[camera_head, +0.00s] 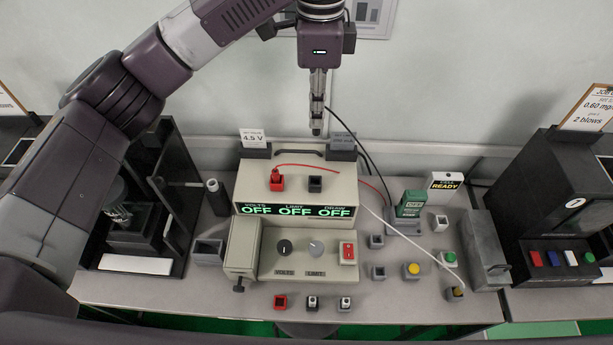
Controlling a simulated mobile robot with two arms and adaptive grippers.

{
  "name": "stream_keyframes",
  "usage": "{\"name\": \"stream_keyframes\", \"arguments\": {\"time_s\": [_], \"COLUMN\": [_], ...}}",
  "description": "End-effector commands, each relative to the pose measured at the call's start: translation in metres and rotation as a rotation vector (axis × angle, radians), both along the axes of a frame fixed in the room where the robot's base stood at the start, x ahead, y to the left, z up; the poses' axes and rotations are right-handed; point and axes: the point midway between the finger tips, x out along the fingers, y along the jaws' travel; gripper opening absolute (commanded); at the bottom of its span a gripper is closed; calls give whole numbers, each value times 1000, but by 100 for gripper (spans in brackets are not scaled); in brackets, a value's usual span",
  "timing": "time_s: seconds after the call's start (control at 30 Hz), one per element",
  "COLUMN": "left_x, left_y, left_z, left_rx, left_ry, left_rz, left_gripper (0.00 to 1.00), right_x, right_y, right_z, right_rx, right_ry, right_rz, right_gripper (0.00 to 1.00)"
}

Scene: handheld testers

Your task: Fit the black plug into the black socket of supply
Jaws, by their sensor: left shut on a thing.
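The supply (240,187) is a beige box with a green display reading OFF. On its top face, the black socket (315,184) stands open to the right of a red socket. A red plug (276,173) with a red lead sits in that red socket. My left gripper (317,103) points down above and behind the supply, shut on the black plug (317,127). The plug hangs upright in the air, well above the black socket and apart from it. A black lead (358,146) runs from it down to the right. The right gripper is out of view.
A carry handle and two cards, one reading 4.5 V (252,138), stand along the supply's back edge. A red rocker switch (347,252) and two knobs are on its front panel. A green module (409,205) and several small blocks stand to the right. Dark machines stand at both sides.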

Motion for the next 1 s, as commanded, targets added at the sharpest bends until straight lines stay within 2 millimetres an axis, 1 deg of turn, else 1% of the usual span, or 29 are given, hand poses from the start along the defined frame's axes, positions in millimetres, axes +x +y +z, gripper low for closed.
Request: {"name": "stream_keyframes", "arguments": {"time_s": [0.03, 0.1, 0.17, 0.23, 0.4, 0.5, 0.67, 0.9, 1.0], "left_x": [-2, -2, -2, -2, -1, -1, 0, -1, -1], "left_y": [-1, -1, 0, 0, 1, 1, 0, 0, 0], "left_z": [-16, -35, -49, -68, -108, -125, -138, -171, -178], "left_rx": [-1, -1, -1, 0, 1, 1, 1, 0, 0], "left_ry": [9, 9, 8, 8, 4, 3, 1, 3, 1], "left_rz": [-1, -2, -1, -1, 1, -1, -1, 0, -2], "left_gripper": [0, 0, 0, 0, 0, 0, 0, 0, 0], "right_x": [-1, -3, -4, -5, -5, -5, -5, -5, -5], "right_y": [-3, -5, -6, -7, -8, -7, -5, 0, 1], "right_z": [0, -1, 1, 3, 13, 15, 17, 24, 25], "right_rx": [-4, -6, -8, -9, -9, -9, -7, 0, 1], "right_ry": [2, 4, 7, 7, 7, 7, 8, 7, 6], "right_rz": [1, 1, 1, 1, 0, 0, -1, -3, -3], "right_gripper": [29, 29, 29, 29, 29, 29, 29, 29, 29]}}
